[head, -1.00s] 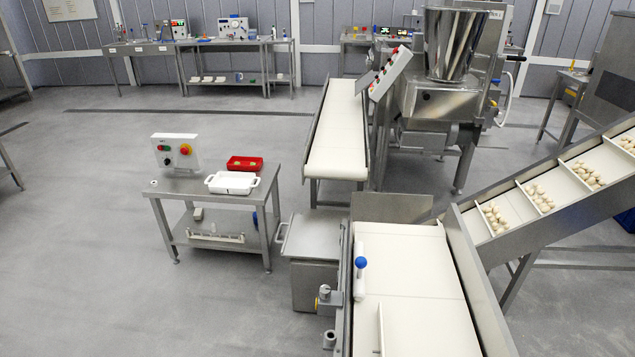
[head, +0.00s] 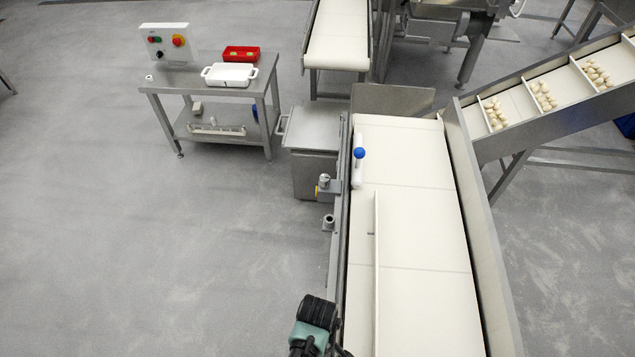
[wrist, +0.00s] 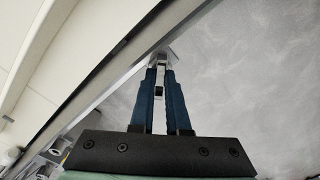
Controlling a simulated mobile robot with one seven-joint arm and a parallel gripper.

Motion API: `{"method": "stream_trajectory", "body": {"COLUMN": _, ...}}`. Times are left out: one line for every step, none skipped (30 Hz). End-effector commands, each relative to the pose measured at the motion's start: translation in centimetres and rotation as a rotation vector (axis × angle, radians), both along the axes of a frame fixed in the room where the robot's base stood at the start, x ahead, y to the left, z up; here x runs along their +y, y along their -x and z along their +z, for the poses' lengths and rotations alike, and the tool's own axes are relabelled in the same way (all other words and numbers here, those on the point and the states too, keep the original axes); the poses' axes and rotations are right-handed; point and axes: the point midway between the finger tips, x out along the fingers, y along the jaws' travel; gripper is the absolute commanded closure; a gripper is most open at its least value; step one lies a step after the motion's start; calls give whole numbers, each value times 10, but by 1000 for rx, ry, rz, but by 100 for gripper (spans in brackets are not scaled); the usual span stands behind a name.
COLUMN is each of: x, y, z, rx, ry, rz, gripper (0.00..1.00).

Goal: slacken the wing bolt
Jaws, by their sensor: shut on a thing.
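My gripper shows in the wrist view (wrist: 160,70), its two blue fingers closed together at the edge of the conveyor's side rail. They are shut on a small metal piece at the rail, apparently the wing bolt (wrist: 164,50). The fingertips hide most of it, so its wings and angle cannot be made out. In the head view only the black and teal part of my arm's end shows at the bottom, beside the belt's left rail; the fingertips are not visible there. A long upright white guide (head: 376,280) stands on the white conveyor belt (head: 425,250).
On the left rail sit a bracket with a yellow part (head: 324,185) and a round metal fitting (head: 328,222). A blue knob (head: 359,153) stands over the belt. A steel table (head: 205,82) holds a button box, white dish and red tray. The floor at left is clear.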

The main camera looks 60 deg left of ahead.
Motion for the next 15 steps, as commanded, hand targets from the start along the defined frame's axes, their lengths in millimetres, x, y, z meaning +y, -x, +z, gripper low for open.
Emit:
{"method": "stream_trajectory", "body": {"x": 0, "y": 0, "z": 2, "rx": 1, "ry": 0, "rz": 62, "gripper": 100}}
{"method": "stream_trajectory", "body": {"x": 0, "y": 0, "z": 2, "rx": 2, "ry": 1, "rz": 98, "gripper": 100}}
{"method": "stream_trajectory", "body": {"x": 0, "y": 0, "z": 2, "rx": 1, "ry": 0, "rz": 138, "gripper": 100}}
{"method": "stream_trajectory", "body": {"x": 0, "y": 0, "z": 2, "rx": 1, "ry": 0, "rz": 164, "gripper": 100}}
{"method": "stream_trajectory", "body": {"x": 0, "y": 0, "z": 1, "rx": 1, "ry": 0, "rz": 185, "gripper": 100}}
{"method": "stream_trajectory", "body": {"x": 0, "y": 0, "z": 1, "rx": 1, "ry": 0, "rz": 206, "gripper": 100}}
{"method": "stream_trajectory", "body": {"x": 0, "y": 0, "z": 1, "rx": 1, "ry": 0, "rz": 216, "gripper": 100}}
{"method": "stream_trajectory", "body": {"x": 0, "y": 1, "z": 0, "rx": 1, "ry": 0, "rz": 222, "gripper": 100}}
{"method": "stream_trajectory", "body": {"x": 0, "y": 1, "z": 0, "rx": 1, "ry": 0, "rz": 225, "gripper": 100}}
{"method": "stream_trajectory", "body": {"x": 0, "y": 1, "z": 0, "rx": 1, "ry": 0, "rz": 226, "gripper": 100}}
{"method": "stream_trajectory", "body": {"x": 0, "y": 1, "z": 0, "rx": 1, "ry": 0, "rz": 225, "gripper": 100}}
{"method": "stream_trajectory", "body": {"x": 0, "y": 1, "z": 0, "rx": 1, "ry": 0, "rz": 225, "gripper": 100}}
{"method": "stream_trajectory", "body": {"x": 0, "y": 1, "z": 0, "rx": 1, "ry": 0, "rz": 224, "gripper": 100}}
{"method": "stream_trajectory", "body": {"x": 0, "y": 1, "z": 0, "rx": 1, "ry": 0, "rz": 224, "gripper": 100}}
{"method": "stream_trajectory", "body": {"x": 0, "y": 1, "z": 0, "rx": 1, "ry": 0, "rz": 224, "gripper": 100}}
